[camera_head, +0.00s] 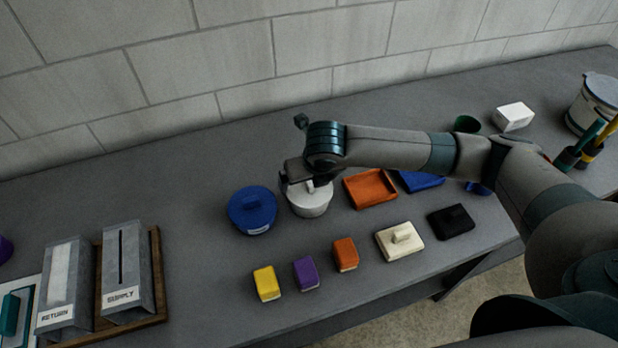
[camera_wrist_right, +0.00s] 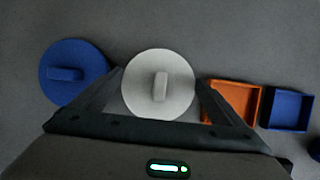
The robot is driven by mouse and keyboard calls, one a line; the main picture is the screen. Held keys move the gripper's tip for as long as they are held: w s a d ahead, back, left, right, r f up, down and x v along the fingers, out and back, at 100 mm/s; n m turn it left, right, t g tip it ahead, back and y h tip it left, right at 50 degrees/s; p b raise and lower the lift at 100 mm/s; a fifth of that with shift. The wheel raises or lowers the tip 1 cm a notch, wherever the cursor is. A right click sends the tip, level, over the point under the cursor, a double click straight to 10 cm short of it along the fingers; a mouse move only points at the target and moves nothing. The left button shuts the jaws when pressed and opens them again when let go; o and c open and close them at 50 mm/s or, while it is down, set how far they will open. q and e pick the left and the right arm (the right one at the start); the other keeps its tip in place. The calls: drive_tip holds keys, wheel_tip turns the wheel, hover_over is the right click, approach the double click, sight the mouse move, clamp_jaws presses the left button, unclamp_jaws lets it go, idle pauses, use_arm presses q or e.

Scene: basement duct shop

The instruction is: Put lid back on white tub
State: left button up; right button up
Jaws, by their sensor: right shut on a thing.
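The white round lid (camera_wrist_right: 158,84), with a raised bar handle, fills the middle of the right wrist view. In the head view the white tub (camera_head: 310,208) stands on the bench, with the lid at its top. I cannot tell whether the lid rests fully on the rim or is just above it. My right gripper (camera_head: 298,172) is over the tub, shut on the lid, its fingers showing at either side of it in the right wrist view. The wrist partly hides the lid in the head view. My left gripper is not in view.
A blue round lidded tub (camera_head: 252,210) is close at left. An orange open tray (camera_head: 370,188) and a blue tray (camera_head: 420,181) are at right.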

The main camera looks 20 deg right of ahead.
idle(0.3)
idle(0.4)
drive_tip(key=o, duration=0.7)
drive_tip(key=shift+r, duration=0.1)
drive_tip(key=shift+r+p, duration=2.25)
drive_tip(key=shift+p, duration=0.4)
drive_tip(key=shift+r+p, duration=0.4)
drive_tip(key=shift+r, duration=0.75)
